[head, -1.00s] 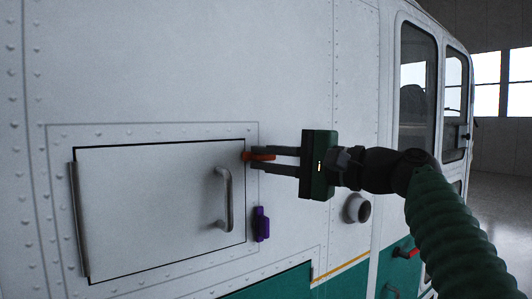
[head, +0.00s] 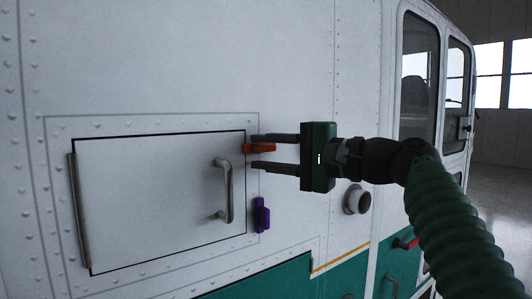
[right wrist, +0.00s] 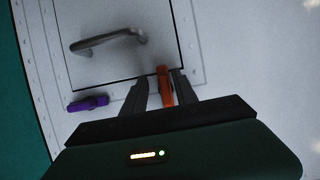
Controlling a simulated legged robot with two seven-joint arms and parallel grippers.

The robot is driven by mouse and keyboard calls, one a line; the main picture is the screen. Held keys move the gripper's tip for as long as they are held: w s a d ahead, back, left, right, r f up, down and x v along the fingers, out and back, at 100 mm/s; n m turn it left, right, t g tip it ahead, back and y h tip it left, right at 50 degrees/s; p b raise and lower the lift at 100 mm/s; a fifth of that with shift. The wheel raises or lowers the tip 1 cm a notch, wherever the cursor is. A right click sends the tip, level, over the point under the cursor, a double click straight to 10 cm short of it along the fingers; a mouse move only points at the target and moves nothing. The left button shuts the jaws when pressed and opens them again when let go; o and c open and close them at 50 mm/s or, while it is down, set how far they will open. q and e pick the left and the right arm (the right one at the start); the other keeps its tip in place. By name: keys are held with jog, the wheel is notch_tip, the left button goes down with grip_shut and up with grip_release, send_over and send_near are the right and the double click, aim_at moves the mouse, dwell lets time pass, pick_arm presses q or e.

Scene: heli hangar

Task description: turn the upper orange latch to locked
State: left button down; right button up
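The upper orange latch (head: 260,147) sits at the upper right edge of the white hatch door (head: 150,200) and lies roughly level, its free end to the right. My right gripper (head: 254,152) is open, with one finger above the latch and one below. In the right wrist view, the orange latch (right wrist: 164,86) lies between the two fingers (right wrist: 160,85), closer to the right one. Whether a finger touches it I cannot tell. My left gripper is out of view.
A purple latch (head: 262,215) stands upright below the orange one. A grey door handle (head: 228,190) stands out just left of the latches. A round grey fitting (head: 356,199) sits below my right wrist. The panel above the hatch is clear.

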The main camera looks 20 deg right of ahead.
jog(key=b+v, duration=0.4)
jog(key=v, duration=1.3)
jog(key=shift+w+a+f, duration=0.1)
jog(key=shift+a, duration=0.05)
